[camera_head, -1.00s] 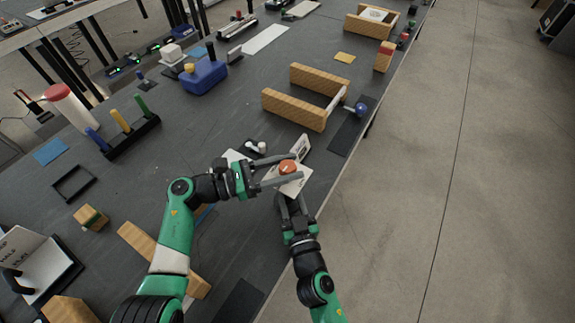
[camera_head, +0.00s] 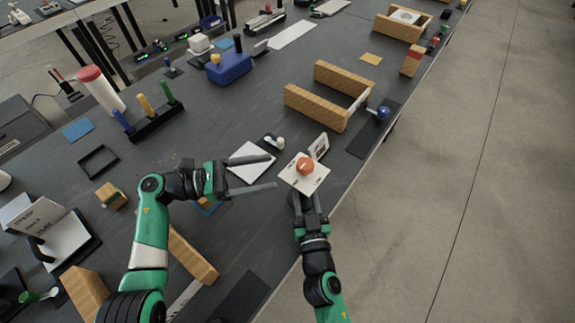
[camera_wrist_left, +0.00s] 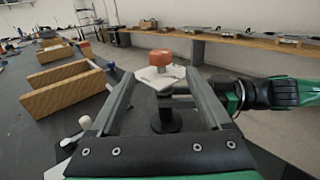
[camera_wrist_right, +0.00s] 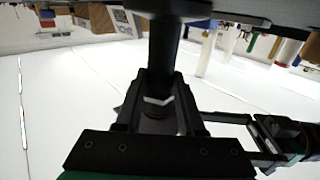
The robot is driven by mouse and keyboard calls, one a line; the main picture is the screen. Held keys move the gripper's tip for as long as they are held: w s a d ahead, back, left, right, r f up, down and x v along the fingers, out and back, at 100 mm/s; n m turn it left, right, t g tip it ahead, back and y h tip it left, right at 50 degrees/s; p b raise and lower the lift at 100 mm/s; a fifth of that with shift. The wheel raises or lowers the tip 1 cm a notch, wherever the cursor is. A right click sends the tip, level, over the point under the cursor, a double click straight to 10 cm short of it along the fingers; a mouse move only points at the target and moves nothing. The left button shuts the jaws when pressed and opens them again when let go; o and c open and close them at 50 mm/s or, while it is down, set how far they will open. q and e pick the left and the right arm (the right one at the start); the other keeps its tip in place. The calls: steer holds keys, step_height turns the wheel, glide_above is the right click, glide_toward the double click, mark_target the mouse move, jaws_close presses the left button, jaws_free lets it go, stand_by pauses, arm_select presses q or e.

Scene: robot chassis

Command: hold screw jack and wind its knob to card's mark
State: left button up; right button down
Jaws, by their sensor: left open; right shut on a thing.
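The screw jack has an orange-red knob (camera_head: 305,166) on a white plate (camera_head: 304,183). In the left wrist view its dark post (camera_wrist_left: 166,117) shows under the plate. My right gripper (camera_head: 304,202) is shut on this post, below the plate; the right wrist view shows the dark post (camera_wrist_right: 163,55) between its fingers. A small white card with dark print (camera_head: 319,146) stands tilted just behind the knob; its mark is too small to read. My left gripper (camera_head: 274,172) is open and empty, its fingertips left of the knob and apart from it.
A white sheet (camera_head: 248,165) and a small white-balled lever (camera_head: 279,142) lie behind the left gripper. A wooden frame (camera_head: 318,106) with a blue knob (camera_head: 383,113) stands further back. The table's right edge runs close to the jack.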

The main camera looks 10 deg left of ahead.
arm_select(q)
steer(key=shift+v, duration=1.05)
steer(key=n+t+y, duration=0.4)
steer(key=n+t, duration=0.1)
steer(key=t, duration=0.2)
glide_toward(298, 170)
steer(key=x, duration=1.2)
steer(key=shift+d+f, duration=0.1)
steer(key=shift+c, duration=0.2)
